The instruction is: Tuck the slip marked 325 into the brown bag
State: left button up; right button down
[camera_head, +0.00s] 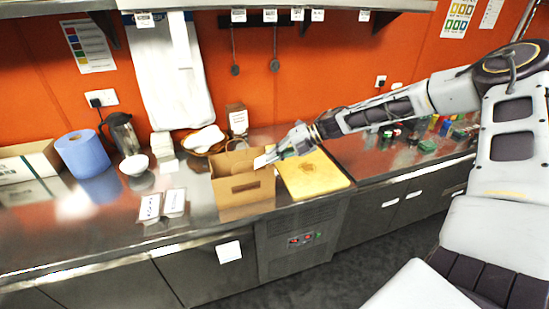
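The brown bag (244,189) stands open at the top on the steel counter, with a cut-out handle in its front. My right gripper (276,153) reaches in from the right and is over the bag's right rear edge. It appears shut on a small white slip (262,161), which is tilted at the bag's opening. The number on the slip is too small to read, and the bag's inside is mostly hidden. My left gripper is not in view.
A yellow cutting board (312,176) lies right of the bag. Two white-topped containers (174,203) lie to its left, with a white bowl (134,165) and blue roll (82,153) farther left. A basket (203,140) and small box (237,119) stand behind.

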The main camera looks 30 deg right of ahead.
jog(key=shift+w+a+r+n+g, duration=0.1)
jog(key=shift+w+r+n+g, duration=0.05)
jog(key=shift+r+n+g, duration=0.85)
jog(key=shift+w+a+r+n+g+y, duration=0.1)
jog(key=shift+a+r+n+g+y, duration=0.1)
jog(key=shift+r+n+g, duration=0.3)
jog(key=shift+a+r+n+g+y, duration=0.1)
jog(key=shift+a+r+n+g, duration=0.05)
jog(key=shift+r+n+g, duration=0.3)
jog(key=r+n+g, duration=0.1)
jog(key=a+r+n+g, duration=0.1)
jog(key=n, duration=0.1)
jog(key=a+r+n+g, duration=0.1)
jog(key=g, duration=0.1)
jog(key=shift+r+h, duration=0.3)
jog(key=shift+h, duration=0.1)
jog(key=shift+s+a+r+n+g+h, duration=0.7)
jog(key=shift+s+a+n+g+h, duration=1.55)
jog(key=shift+n, duration=2.2)
jog(key=s+d+f+m+t+h, duration=0.2)
jog(key=s+d+m+t, duration=0.1)
jog(key=d+m, duration=0.3)
jog(key=s+d+f+m+t+h, duration=0.2)
jog(key=s+d+m+t, duration=0.1)
jog(key=s+d+m, duration=0.3)
jog(key=shift+s+f+m+h, duration=0.15)
jog(key=shift+f+m+h, duration=0.15)
jog(key=shift+f+h, duration=0.05)
